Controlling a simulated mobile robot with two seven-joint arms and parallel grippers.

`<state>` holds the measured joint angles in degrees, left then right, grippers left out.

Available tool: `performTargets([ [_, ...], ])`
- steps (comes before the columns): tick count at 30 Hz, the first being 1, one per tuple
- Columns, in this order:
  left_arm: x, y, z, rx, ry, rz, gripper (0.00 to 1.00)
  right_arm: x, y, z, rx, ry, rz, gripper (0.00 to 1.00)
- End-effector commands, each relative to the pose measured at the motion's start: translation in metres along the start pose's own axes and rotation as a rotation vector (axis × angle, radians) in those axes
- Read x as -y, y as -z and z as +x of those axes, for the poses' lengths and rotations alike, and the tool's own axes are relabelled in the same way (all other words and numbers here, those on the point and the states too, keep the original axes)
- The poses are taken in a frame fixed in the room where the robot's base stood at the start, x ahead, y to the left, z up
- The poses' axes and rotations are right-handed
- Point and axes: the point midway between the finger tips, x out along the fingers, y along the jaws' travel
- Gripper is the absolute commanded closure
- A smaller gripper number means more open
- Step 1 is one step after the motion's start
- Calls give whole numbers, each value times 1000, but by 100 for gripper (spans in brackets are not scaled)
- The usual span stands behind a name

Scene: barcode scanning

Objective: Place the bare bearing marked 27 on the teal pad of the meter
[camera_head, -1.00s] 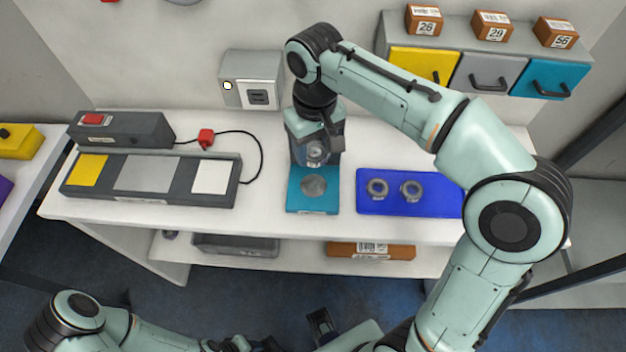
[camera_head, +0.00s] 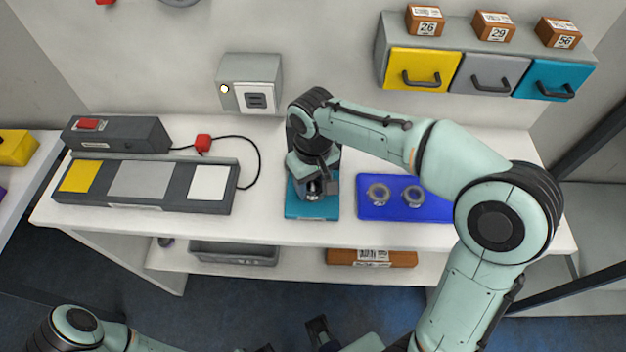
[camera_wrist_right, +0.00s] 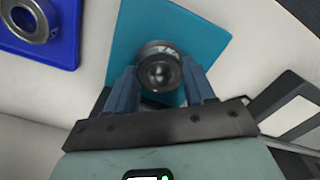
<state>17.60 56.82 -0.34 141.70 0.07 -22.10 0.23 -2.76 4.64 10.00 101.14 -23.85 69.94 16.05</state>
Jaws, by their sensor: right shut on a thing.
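My right gripper (camera_head: 313,188) is over the teal pad (camera_head: 306,212) in the head view. In the right wrist view, its fingers (camera_wrist_right: 160,82) are shut on a bare metal bearing (camera_wrist_right: 160,62), with the teal pad (camera_wrist_right: 207,38) behind and around it. Marks on the bearing's rim are too small to read surely. I cannot tell whether it touches the pad. The grey disc of the pad is hidden by my gripper. A dark part, likely my left gripper (camera_head: 318,330), shows at the bottom edge; its jaws are unclear.
A blue tray (camera_head: 435,212) with two bearings (camera_head: 378,194) (camera_head: 414,196) lies just right of the pad. A dark panel with yellow, grey and white pads (camera_head: 145,182) stands left. Drawers (camera_head: 487,75) hang at the back right. White table shows between panel and teal pad (camera_head: 262,205).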

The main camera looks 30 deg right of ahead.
Motion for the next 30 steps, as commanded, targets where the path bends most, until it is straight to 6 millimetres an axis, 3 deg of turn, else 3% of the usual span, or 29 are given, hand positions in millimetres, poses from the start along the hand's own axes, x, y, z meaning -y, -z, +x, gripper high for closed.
performTargets([
  [4, 1, 0, 3, 1, 0, 0, 57, 0, 0, 4, 0, 0, 0, 81],
  [5, 1, 0, 2, 1, 0, 0, 57, 0, 0, 4, 1, 0, 0, 37],
  [6, 1, 0, 2, 1, 0, 0, 57, 0, 0, 4, 1, 0, 0, 24],
  [7, 1, 0, 2, 1, 0, 0, 57, 0, 0, 3, 1, 0, 0, 21],
  [15, 1, 0, 2, 1, 0, 0, 57, 0, 0, 2, 1, 0, 0, 21],
  [19, -1, 0, -2, -1, 0, 0, 57, 0, 0, -7, -2, 0, -1, 21],
  [30, -7, 2, -17, -6, -2, 2, 57, 0, 1, -83, -4, 1, 0, 21],
])
